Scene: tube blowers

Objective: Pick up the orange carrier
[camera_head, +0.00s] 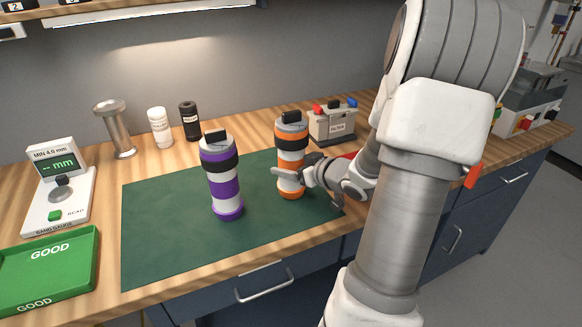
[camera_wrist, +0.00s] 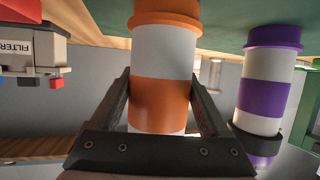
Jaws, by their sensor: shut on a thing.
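The orange carrier (camera_head: 291,160) is a white canister with orange bands and a black cap. It stands upright on the green mat (camera_head: 160,245), right of the middle in the head view. My gripper (camera_head: 284,176) reaches it from the right, with its fingers at the lower half. In the wrist view the orange carrier (camera_wrist: 162,70) appears upside down between the two fingers of my gripper (camera_wrist: 162,105), which is shut on it. A similar purple carrier (camera_head: 224,180) stands upright to its left on the mat. The purple carrier also shows in the wrist view (camera_wrist: 265,98).
A filter box (camera_head: 332,124) stands close behind the orange carrier to the right. A metal spool (camera_head: 115,130), a white bottle (camera_head: 160,127) and a black bottle (camera_head: 189,121) stand at the back. A gauge (camera_head: 58,195) and a green tray (camera_head: 92,270) are at left.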

